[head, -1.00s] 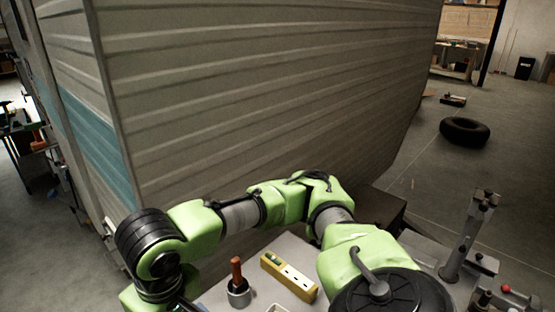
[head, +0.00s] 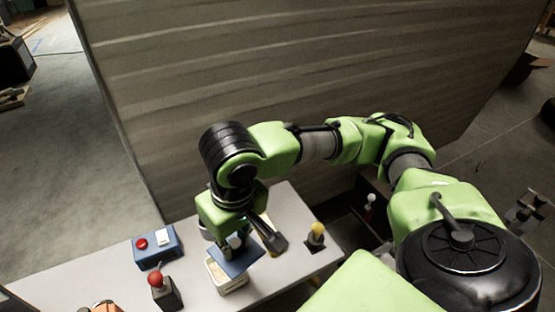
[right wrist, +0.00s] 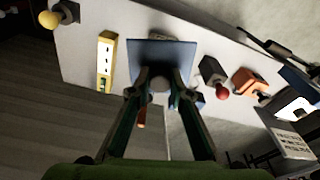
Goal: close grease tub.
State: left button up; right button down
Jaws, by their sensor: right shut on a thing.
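The grease tub (head: 229,287) is a pale, open-topped box on the light bench. Its lid (head: 240,262) is a flat blue plate with a pale knob (head: 234,241). My right gripper (head: 254,240) is shut on this knob. The lid is tilted and apart from the rim on at least one side, so the tub's opening shows beside it. In the right wrist view, the fingertips (right wrist: 159,84) close around the knob and the blue lid (right wrist: 142,55) spreads beyond them, hiding most of the tub. My left gripper is out of view.
A blue box with a red button (head: 170,246) and a red-ball lever (head: 165,288) stand left of the tub. A yellow-ball knob (head: 317,234) stands right. A yellow strip (right wrist: 105,62) shows in the wrist view. The camper wall (head: 270,90) rises behind the bench.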

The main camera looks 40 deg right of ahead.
aim_at(224, 286)
jog(key=k+l, duration=0.2)
jog(key=l, duration=0.15)
jog(key=k+l, duration=0.2)
jog(key=l, duration=0.15)
jog(key=k+l+u, duration=0.1)
jog(key=l, duration=0.25)
jog(key=k, duration=0.1)
